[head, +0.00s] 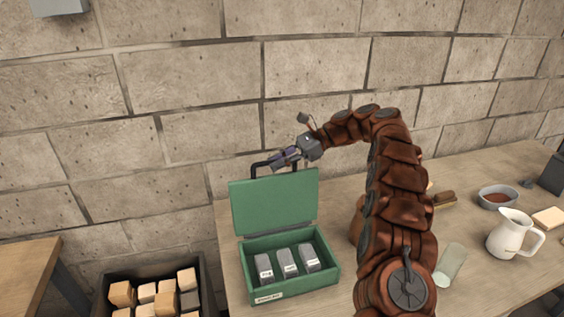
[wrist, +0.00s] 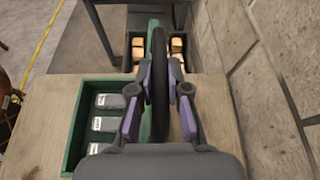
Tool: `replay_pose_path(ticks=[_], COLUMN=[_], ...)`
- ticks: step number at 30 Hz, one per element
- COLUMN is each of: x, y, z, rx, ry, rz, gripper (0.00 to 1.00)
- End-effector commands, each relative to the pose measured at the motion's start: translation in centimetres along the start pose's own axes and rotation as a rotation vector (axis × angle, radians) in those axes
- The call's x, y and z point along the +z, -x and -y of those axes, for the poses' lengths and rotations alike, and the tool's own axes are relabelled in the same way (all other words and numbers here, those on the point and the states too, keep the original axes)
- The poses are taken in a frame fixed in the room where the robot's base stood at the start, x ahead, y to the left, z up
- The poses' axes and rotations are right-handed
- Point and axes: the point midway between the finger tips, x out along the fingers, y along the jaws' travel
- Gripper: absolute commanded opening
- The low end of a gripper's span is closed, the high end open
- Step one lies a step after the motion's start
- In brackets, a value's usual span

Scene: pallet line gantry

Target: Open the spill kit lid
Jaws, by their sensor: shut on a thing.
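The spill kit is a green box (head: 300,287) on the wooden table with a label on its front. Its green lid (head: 274,205) stands upright at the back, so the inside is open to view. Three grey labelled packs (head: 287,262) stand in a row inside. A dark handle (head: 257,169) sits on the lid's top edge. My gripper (head: 275,160) is at the lid's top edge, shut on the handle. In the wrist view my gripper's purple fingers (wrist: 157,95) are on either side of the dark handle (wrist: 158,80), with the lid (wrist: 149,60) edge-on beside it.
A dark crate of wooden blocks (head: 113,279) stands left of the table. On the table to the right are a white jug (head: 508,233), a grey bowl (head: 497,198), a brush (head: 444,199) and a clear glass (head: 450,264). A stone-block wall (head: 200,140) rises close behind the lid.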

Motion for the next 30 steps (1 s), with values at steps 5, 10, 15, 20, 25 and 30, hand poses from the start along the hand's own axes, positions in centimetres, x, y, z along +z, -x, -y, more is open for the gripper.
replay_pose_path(ticks=[5,10,15,20,25,30], x=[-0.14,-0.15,-0.12,-0.07,-0.05,-0.03], y=[-0.13,-0.12,-0.08,-0.04,-0.02,0.00], z=[-0.02,-0.03,-0.03,-0.02,-0.01,-0.01], rx=[0.004,0.004,0.003,0.002,0.002,0.001], ry=[-0.003,-0.003,-0.002,-0.001,-0.001,-0.001], rz=[-0.001,-0.001,-0.001,-0.001,-0.001,0.000], gripper=[0.00,0.00,0.30,0.41,0.41,0.41])
